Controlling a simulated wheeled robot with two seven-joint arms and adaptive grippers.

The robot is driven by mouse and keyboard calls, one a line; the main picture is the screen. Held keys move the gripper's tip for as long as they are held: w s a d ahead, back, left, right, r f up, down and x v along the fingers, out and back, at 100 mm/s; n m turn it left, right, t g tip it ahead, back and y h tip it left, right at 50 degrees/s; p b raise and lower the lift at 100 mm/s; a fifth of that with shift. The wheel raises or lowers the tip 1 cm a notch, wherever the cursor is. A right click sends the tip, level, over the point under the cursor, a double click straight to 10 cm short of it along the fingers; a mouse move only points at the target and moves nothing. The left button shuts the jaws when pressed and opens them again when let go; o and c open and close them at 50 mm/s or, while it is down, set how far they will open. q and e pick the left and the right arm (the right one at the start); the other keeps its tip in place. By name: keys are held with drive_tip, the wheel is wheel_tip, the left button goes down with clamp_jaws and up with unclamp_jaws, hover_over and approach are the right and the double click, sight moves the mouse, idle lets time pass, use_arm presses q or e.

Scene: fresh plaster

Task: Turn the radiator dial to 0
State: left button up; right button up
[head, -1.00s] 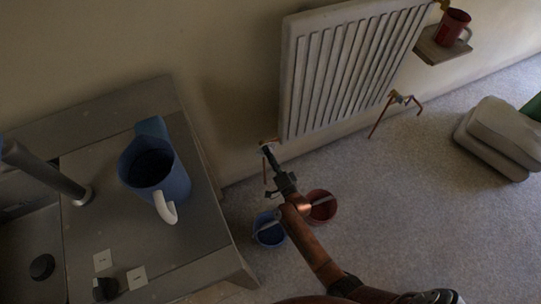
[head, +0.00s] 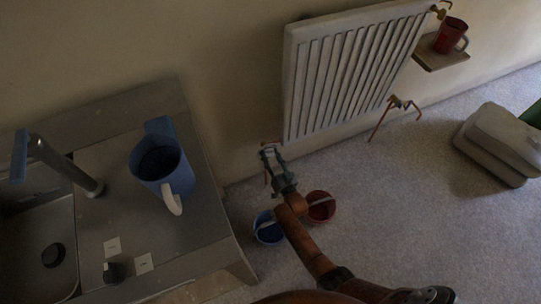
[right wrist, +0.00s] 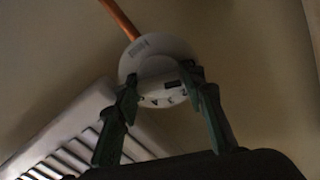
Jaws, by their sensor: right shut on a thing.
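The radiator dial (right wrist: 150,62) is a round white knob with dark marks on its rim, seen close in the right wrist view. An orange copper pipe runs up behind it. My right gripper (right wrist: 158,78) has one green finger on each side of the dial and is shut on it. In the head view my right gripper (head: 270,154) reaches the lower left corner of the white radiator (head: 350,70) and mostly hides the dial. I cannot read the dial's setting. My left gripper is not in view.
A blue bucket (head: 268,236) and a red bucket (head: 320,214) stand on the carpet below my right arm. A counter (head: 205,225) at left holds a blue jug (head: 150,186). A wall shelf (head: 436,60) holds a red mug (head: 450,38).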

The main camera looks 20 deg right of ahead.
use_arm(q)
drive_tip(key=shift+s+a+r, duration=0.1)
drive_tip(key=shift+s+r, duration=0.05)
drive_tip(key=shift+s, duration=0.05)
use_arm(e)
drive_tip(key=shift+n, duration=0.6)
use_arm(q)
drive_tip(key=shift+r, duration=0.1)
use_arm(e)
drive_tip(key=o, duration=1.1)
drive_tip(key=shift+o, duration=0.2)
drive_tip(key=shift+s, duration=0.15)
drive_tip(key=s, duration=1.1)
drive_tip(key=shift+s+d, duration=0.2)
drive_tip(key=shift+s, duration=0.15)
drive_tip(key=shift+s+f, duration=0.1)
